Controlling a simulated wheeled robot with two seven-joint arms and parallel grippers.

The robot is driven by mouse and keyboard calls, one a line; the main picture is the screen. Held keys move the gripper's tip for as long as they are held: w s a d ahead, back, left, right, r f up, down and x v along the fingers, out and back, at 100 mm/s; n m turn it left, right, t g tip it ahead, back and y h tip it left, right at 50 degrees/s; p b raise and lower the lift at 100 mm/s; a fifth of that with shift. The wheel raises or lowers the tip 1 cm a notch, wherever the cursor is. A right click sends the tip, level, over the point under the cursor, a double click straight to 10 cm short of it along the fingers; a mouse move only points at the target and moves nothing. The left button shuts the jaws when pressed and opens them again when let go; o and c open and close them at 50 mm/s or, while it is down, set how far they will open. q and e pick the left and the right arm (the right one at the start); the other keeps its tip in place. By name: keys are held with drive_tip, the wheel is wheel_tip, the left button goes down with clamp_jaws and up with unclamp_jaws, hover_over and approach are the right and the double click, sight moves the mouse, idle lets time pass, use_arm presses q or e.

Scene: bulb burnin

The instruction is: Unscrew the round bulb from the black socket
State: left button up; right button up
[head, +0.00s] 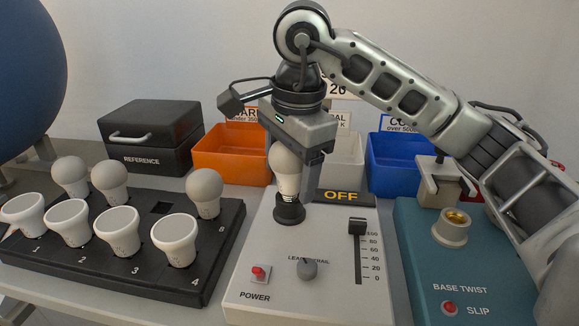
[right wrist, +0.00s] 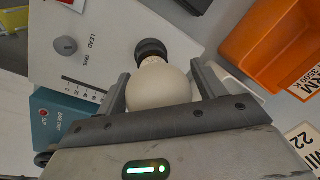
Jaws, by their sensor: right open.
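The round white bulb (head: 285,170) stands upright in the black socket (head: 289,212) on the white power panel. My right gripper (head: 298,165) points down over it from above. In the right wrist view the bulb (right wrist: 158,88) sits between the two spread fingers, with a visible gap on at least one side. The black socket (right wrist: 151,49) shows just beyond the bulb there. The right gripper is open and holds nothing. In the head view a finger hides part of the bulb's right side. My left gripper is not in view.
A black rack (head: 130,285) with several bulbs is at left. Behind are a black REFERENCE box (head: 150,135), an orange bin (head: 228,160), a whitish bin and a blue bin (head: 395,178). A teal base-twist unit (head: 425,260) is at right. The panel has a slider (head: 357,227) and OFF display (head: 342,196).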

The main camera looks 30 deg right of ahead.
drive_tip(key=c, duration=0.9)
drive_tip(key=n, duration=0.4)
drive_tip(key=shift+n+y+b, duration=0.3)
drive_tip(key=shift+n+b, duration=0.05)
drive_tip(key=shift+n, duration=0.05)
drive_tip(key=n, duration=0.5)
drive_tip(key=shift+a+g+y, duration=0.15)
drive_tip(key=shift+g+y, duration=0.15)
drive_tip(key=shift+g, duration=0.1)
drive_tip(key=n, duration=0.3)
drive_tip(key=shift+n, duration=0.4)
drive_tip(key=n+g, duration=0.1)
drive_tip(key=n, duration=0.2)
drive_tip(key=shift+s+a, duration=0.1)
drive_tip(key=n, duration=0.3)
drive_tip(key=shift+r+n+p, duration=0.15)
drive_tip(key=shift+n+p, duration=0.25)
drive_tip(key=n, duration=0.2)
drive_tip(key=shift+n+g, duration=0.3)
drive_tip(key=shift+g, duration=0.1)
